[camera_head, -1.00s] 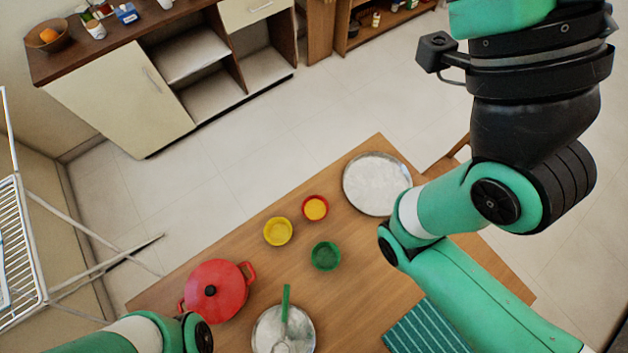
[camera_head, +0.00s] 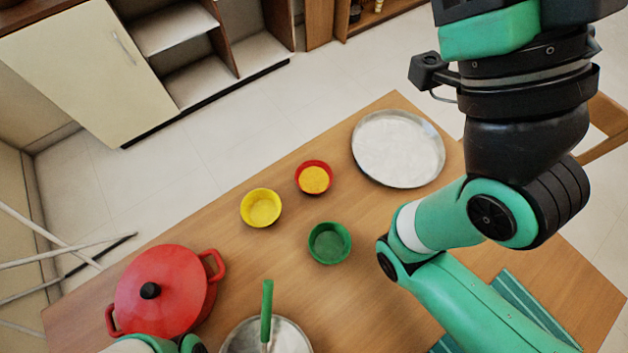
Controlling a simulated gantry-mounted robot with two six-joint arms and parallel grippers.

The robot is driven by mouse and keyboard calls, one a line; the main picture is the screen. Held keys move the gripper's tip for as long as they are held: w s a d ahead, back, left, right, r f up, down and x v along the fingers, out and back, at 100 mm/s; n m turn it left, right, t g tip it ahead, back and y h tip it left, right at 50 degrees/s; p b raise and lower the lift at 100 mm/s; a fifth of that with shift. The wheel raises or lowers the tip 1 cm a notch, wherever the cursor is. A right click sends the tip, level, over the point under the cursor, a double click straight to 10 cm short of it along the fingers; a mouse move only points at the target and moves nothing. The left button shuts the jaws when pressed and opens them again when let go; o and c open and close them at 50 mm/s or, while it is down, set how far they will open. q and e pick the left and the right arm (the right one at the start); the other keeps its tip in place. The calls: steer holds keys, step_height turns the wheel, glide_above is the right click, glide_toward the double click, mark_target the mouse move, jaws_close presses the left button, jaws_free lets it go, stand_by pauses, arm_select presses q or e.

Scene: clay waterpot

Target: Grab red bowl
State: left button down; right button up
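The red bowl (camera_head: 315,164) stands upright on the wooden table and holds something orange-yellow. Left of it is a yellow bowl (camera_head: 261,207), and below it a dark green bowl (camera_head: 329,242). The three bowls stand apart. My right arm rises at the right of the view, well clear of the red bowl, with its gripper not showing. Only a small part of my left arm shows at the bottom left, by the red pot, and its gripper is out of view.
A red lidded pot (camera_head: 166,289) stands at the table's left. A metal pan (camera_head: 240,335) with a green-handled utensil (camera_head: 266,312) is at the bottom. A round, whitish tray (camera_head: 398,149) lies right of the red bowl. A striped teal cloth (camera_head: 529,307) is partly hidden by my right arm.

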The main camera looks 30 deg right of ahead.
stand_by(0.3)
arm_select(q)
steer(key=c, duration=0.7)
jaws_free()
